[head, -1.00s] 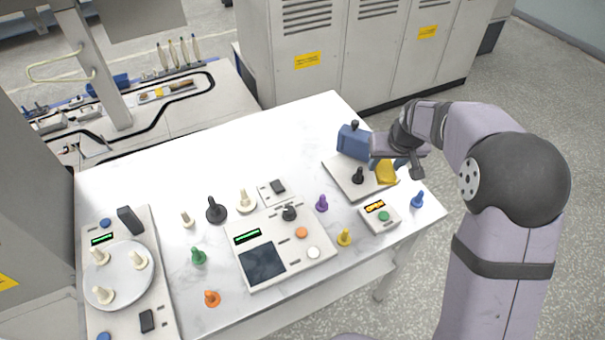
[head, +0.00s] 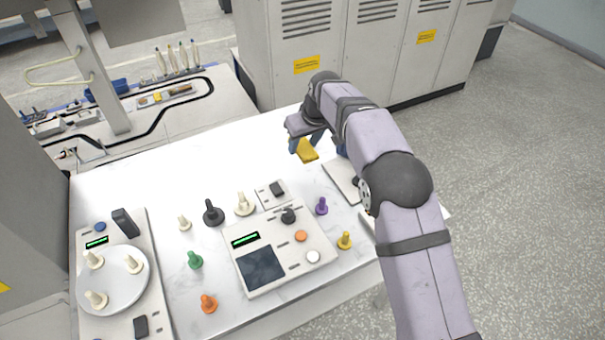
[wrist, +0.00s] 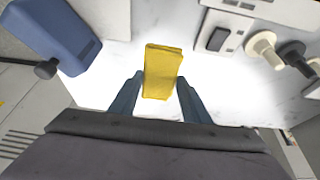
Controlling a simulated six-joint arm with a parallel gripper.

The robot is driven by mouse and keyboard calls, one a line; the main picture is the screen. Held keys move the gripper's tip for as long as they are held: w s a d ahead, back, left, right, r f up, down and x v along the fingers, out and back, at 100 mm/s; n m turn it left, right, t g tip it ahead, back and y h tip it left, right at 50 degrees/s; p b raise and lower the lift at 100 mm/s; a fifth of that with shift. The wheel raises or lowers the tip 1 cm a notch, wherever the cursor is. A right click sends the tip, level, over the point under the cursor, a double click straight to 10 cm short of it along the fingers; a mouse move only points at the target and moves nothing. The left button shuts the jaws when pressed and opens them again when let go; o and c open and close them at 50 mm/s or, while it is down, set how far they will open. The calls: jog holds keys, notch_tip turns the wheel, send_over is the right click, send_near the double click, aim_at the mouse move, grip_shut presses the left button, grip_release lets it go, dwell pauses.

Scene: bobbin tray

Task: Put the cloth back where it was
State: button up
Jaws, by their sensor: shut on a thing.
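The yellow cloth (head: 307,151) is a small folded-looking piece above the far part of the white table. My gripper (head: 305,143) is shut on it and points downward. In the wrist view the cloth (wrist: 163,72) sticks out from between the two blue-grey fingers (wrist: 159,88). The white tabletop is behind it, and I cannot tell the exact height of the cloth above it. My arm hides much of the table's right end in the head view.
The blue block-shaped unit with a dark knob (wrist: 58,35) is at the upper left of the wrist view. The pale panel with a screen (head: 278,250), the turntable unit (head: 112,278) and several coloured bobbins stand nearer. The table's far-left part (head: 190,165) is clear.

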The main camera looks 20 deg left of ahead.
aim_at(311, 155)
jog(key=shift+f+p, duration=1.2)
jog(key=shift+f, duration=3.8)
jog(key=shift+f, duration=0.2)
jog(key=o, duration=1.1)
jog(key=shift+r, duration=0.15)
jog(key=shift+r, duration=0.15)
jog(key=b+v, duration=0.2)
jog(key=v, duration=1)
jog(key=shift+d, duration=0.1)
